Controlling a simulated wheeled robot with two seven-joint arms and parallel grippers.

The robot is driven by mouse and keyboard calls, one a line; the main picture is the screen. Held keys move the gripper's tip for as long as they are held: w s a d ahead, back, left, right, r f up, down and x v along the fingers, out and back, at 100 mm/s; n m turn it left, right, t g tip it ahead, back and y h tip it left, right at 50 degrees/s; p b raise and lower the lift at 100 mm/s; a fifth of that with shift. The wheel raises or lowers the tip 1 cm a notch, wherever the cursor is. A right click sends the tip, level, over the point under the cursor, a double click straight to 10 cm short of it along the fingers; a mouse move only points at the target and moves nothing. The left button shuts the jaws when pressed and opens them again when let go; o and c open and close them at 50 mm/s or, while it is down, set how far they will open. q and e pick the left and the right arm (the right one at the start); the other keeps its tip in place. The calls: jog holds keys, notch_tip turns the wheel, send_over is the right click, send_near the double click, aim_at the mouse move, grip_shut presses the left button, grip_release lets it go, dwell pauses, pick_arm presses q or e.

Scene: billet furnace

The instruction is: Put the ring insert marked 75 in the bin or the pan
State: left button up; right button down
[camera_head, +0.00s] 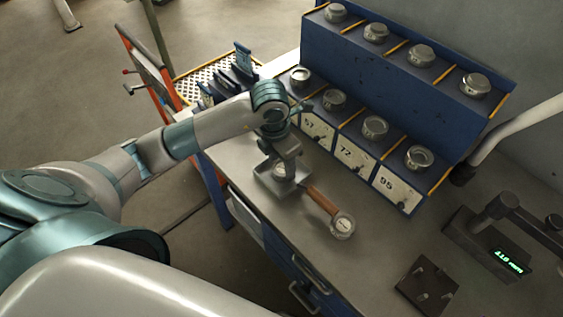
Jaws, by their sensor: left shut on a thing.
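My left gripper (281,163) points down over a small grey square pan (266,184) on the bench. It is shut on a small pale round piece, mostly hidden by the fingers; it may be a ring insert, but I cannot read a mark. A brown handle (320,199) runs from the pan toward the lower right. A round metal piece with a pale face (342,225) lies at the handle's end; its mark is unreadable. A blue stepped rack (400,90) holds two rows of round metal inserts, with labels like 57, 72 and 95 on its front. My right gripper is not in view.
A display unit with green digits (509,261) stands at the right, near a dark square plate (427,285). A yellow-edged mesh tray (207,72) with dark tools is behind my left arm. The bench front, right of the drawers (305,285), is clear.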

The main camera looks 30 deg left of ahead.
aim_at(278, 169)
pick_arm(q)
jog(key=o, duration=1.3)
jog(key=shift+r, duration=0.35)
jog(key=r+b, duration=0.1)
jog(key=r, duration=0.2)
jog(key=s+r, duration=0.1)
jog(key=r, duration=0.3)
jog(key=r+b, duration=0.1)
jog(key=r, duration=0.3)
jog(key=shift+s+a+r+b, duration=0.2)
jog(key=shift+a+b, duration=0.05)
jog(key=shift+b, duration=0.1)
